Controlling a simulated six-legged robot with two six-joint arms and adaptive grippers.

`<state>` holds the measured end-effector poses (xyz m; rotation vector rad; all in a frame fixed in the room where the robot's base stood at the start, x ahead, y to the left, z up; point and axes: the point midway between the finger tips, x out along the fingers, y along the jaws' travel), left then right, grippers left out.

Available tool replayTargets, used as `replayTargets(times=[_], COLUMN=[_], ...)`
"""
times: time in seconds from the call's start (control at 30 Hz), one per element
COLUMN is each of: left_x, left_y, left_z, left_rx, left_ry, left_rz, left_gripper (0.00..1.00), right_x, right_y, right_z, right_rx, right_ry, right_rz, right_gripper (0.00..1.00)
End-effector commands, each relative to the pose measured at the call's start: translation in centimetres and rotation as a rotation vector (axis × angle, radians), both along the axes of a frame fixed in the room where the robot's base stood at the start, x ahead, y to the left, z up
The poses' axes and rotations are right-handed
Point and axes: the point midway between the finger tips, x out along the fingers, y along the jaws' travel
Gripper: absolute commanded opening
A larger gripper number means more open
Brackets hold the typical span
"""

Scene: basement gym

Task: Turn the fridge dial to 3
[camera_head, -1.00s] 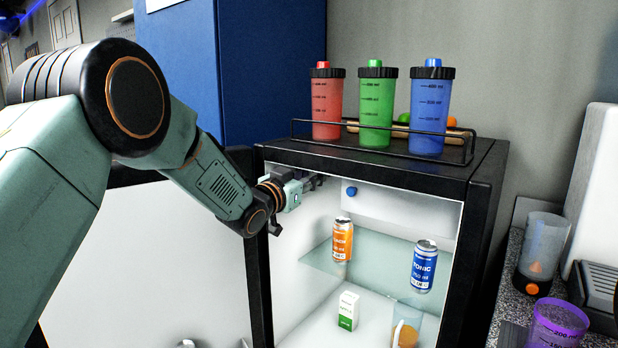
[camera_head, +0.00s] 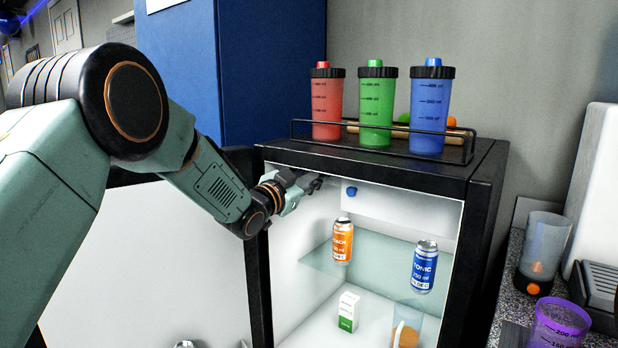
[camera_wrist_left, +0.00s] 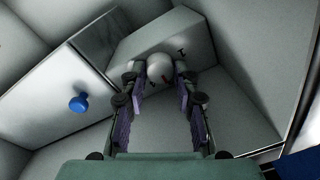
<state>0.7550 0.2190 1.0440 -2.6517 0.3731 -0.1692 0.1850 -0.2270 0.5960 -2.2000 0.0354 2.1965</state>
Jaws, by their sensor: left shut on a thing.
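In the head view the left gripper (camera_head: 310,183) reaches into the upper left of the open fridge (camera_head: 490,190), and the dial cannot be made out there. My right gripper is not in view.
A blue knob (camera_head: 351,191) sits on the inner wall near the gripper. An orange can (camera_head: 342,242) and a blue tonic can (camera_head: 424,268) stand on the glass shelf, a small carton (camera_head: 348,312) below. Red (camera_head: 327,105), green (camera_head: 376,108) and blue (camera_head: 430,112) shakers stand on top.

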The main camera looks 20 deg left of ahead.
Motion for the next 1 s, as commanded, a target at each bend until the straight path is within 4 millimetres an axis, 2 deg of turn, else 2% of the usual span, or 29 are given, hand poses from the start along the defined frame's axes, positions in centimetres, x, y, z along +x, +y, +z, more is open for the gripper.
replayTargets(times=[0.1, 0.13, 0.4, 0.77, 1.0], left_x=[0.0, 0.0, 0.0, -0.3, -3.0], left_y=[0.0, 0.0, 0.0, 0.1, 1.0], left_z=[0.0, 0.0, 0.0, 0.0, -0.1], left_rx=[-0.001, -0.001, -0.001, -0.002, -0.005], left_ry=[0.001, 0.001, 0.000, 0.001, 0.000], left_rz=[0.000, 0.000, 0.000, 0.001, 0.002], left_gripper=[0.00, 0.31, 0.53, 0.53, 0.53], right_x=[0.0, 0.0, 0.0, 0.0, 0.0], right_y=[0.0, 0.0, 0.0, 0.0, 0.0], right_z=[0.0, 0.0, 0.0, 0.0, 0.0], right_rx=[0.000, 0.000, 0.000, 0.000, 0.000], right_ry=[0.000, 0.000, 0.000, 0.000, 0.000], right_rz=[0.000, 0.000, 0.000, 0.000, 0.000], right_gripper=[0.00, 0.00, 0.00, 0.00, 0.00])
